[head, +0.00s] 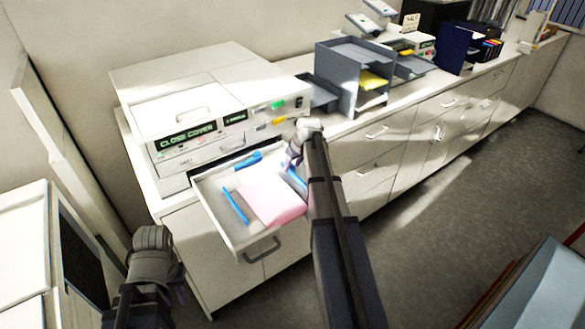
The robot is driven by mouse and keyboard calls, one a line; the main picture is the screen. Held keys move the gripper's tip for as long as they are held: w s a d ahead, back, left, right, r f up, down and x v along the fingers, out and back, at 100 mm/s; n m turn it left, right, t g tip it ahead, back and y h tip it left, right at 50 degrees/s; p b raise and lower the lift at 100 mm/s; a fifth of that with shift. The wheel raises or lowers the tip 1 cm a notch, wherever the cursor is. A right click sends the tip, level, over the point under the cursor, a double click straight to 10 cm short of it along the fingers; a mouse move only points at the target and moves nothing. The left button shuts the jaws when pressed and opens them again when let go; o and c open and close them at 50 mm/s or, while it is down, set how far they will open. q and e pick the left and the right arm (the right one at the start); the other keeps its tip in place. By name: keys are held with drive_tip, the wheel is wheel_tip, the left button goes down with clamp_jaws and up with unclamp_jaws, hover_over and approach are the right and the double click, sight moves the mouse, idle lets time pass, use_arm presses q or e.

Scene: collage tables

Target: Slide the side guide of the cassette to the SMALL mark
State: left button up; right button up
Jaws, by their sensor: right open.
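The cassette (212,205) is a pulled-out white drawer with a grey handle (262,250), holding a stack of pink paper (272,197). A blue guide bar (235,206) lies left of the paper. A shorter blue piece (247,160) is at the back, and another blue guide (297,178) is along the right side, partly hidden by my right arm. No SMALL mark is readable. My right gripper (294,160) is open at the cassette's back right, close to the right guide; contact cannot be told. My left gripper (176,290) is low at the left, apart from the cassette, its fingers mostly hidden.
The white machine (185,95) above the cassette has a green display reading "CLOSE COVER" (187,135). A grey tray rack (338,75) stands to its right on the long counter (480,75). A white cabinet (25,235) is at the left.

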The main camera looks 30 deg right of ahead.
clamp_jaws()
idle(0.3)
drive_tip(key=shift+d, duration=0.15)
idle(0.9)
